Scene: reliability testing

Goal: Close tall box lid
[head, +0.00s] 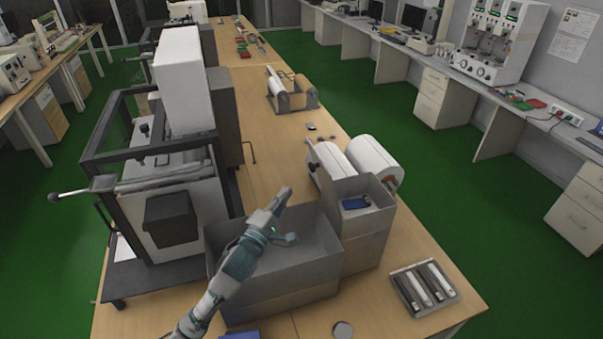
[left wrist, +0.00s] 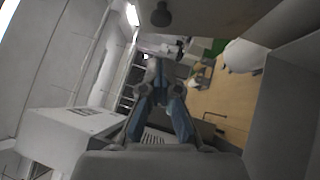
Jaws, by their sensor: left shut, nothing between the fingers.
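The tall grey box (head: 358,248) stands on the wooden bench, right of a lower, wider open grey box (head: 285,290). Its top looks open, and a blue item (head: 356,203) shows inside. I cannot clearly pick out its lid. My left gripper (head: 283,196) comes in from the bottom left, above the lower box and left of the tall box, apart from it as far as I can tell. It is shut and empty. Its fingers show in the left wrist view (left wrist: 163,70), with a grey panel at the right. My right gripper is not in view.
A dark-framed machine (head: 170,215) stands close on the left. A small round disc (head: 343,329) lies at the front edge.

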